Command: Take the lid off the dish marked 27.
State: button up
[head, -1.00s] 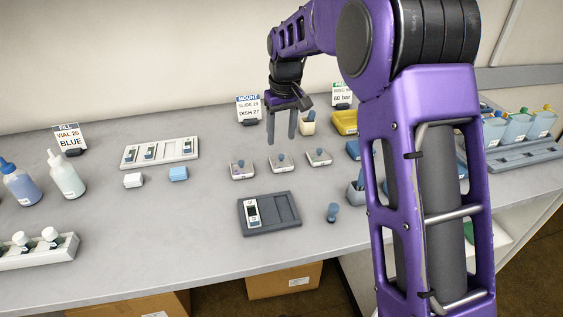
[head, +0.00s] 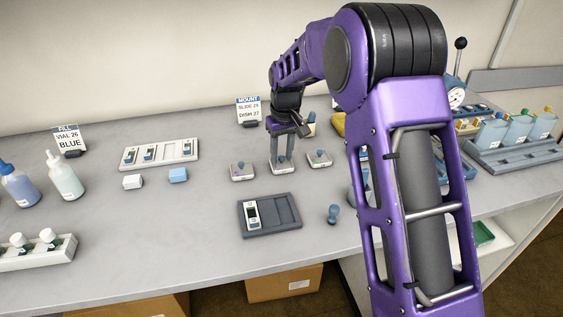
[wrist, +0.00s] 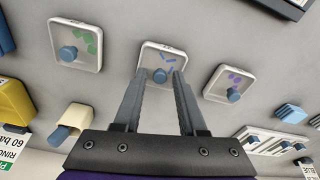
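Three small square dishes with clear lids and blue knobs stand in a row: left (head: 243,174), middle (head: 283,169) and right (head: 320,160) in the head view. Their number labels are too small to read. In the wrist view the middle dish (wrist: 171,52) holds blue slivers, the dish at left (wrist: 60,35) green pieces, the one at right (wrist: 240,76) purple pieces. My gripper (head: 282,160) points down over the middle dish. In the wrist view my gripper (wrist: 164,74) is open, its fingertips on either side of the blue knob (wrist: 159,76), with a gap visible.
A sign (head: 249,109) reads slide 29, dish 27, under "Mount". A dark grey tray (head: 287,211) with a slide lies in front of the dishes, and a blue knobbed tool (head: 333,214) stands beside it. A white slide rack (head: 185,151) is at left.

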grip_shut()
